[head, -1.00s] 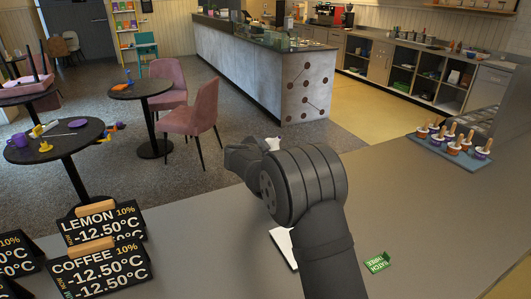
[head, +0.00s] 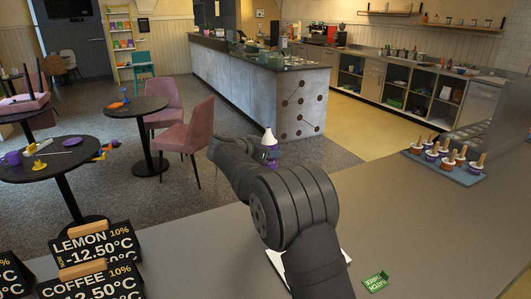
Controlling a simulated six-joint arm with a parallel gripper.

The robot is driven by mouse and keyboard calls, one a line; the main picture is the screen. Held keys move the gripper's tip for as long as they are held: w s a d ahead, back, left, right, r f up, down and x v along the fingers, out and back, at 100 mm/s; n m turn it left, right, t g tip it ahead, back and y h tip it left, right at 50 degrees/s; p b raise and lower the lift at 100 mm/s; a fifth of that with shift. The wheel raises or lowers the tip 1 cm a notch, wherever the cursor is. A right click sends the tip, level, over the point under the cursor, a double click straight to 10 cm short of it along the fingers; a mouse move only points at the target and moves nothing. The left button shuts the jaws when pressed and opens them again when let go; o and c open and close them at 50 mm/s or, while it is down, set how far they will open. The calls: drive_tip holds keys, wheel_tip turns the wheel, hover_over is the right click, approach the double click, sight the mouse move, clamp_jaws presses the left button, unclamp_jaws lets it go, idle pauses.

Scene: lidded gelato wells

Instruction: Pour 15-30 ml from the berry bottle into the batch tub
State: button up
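A bottle with a white cone-shaped top (head: 268,137) and a purple patch on its body, apparently the berry bottle, shows just past my dark arm in the head view. It looks roughly upright and raised above the counter. My arm hides its lower part and my gripper's fingers. The bottle has risen along with the arm, so my gripper appears to hold it. No batch tub is clearly visible. A small green card reading "BATCH THREE" (head: 376,281) lies on the counter right of my arm.
A white flat thing (head: 275,260) is partly hidden under my arm. Black price signs (head: 95,245) stand at the lower left. A blue tray (head: 459,180) of several small cups sits at the right. The grey counter (head: 430,225) between is clear.

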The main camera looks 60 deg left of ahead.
drive_tip(key=s+a+r, duration=0.3)
drive_tip(key=a+r, duration=0.1)
drive_tip(key=a, duration=0.1)
idle(0.4)
idle(0.4)
